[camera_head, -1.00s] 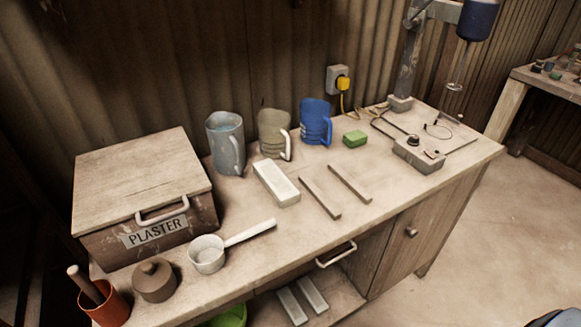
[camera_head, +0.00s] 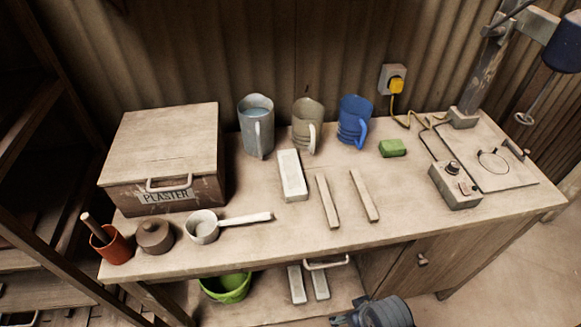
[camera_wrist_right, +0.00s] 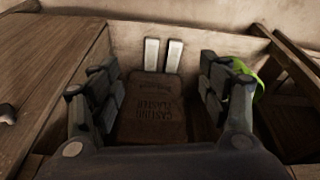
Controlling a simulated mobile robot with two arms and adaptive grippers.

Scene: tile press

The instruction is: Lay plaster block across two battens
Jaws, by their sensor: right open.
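The pale plaster block (camera_head: 292,176), a long shallow slab, lies flat on the workbench in front of the mugs. Two thin wooden battens, a left one (camera_head: 327,202) and a right one (camera_head: 364,196), lie to its right, apart and nearly parallel, with nothing across them. My right gripper (camera_wrist_right: 160,78) is open and empty in the right wrist view, fingers spread wide. A brown plaster bag (camera_wrist_right: 153,108) shows beyond and between them. In the head view a dark part of my right arm shows at the bottom edge, below the bench front. My left gripper is not in view.
A grey jug (camera_head: 256,128), an olive mug (camera_head: 307,128), a blue mug (camera_head: 354,122) and a green sponge (camera_head: 392,148) stand behind. A ladle (camera_head: 203,227) and plaster box (camera_head: 160,150) are left, a control box (camera_head: 455,185) right. Two white bars (camera_head: 297,284) lie below.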

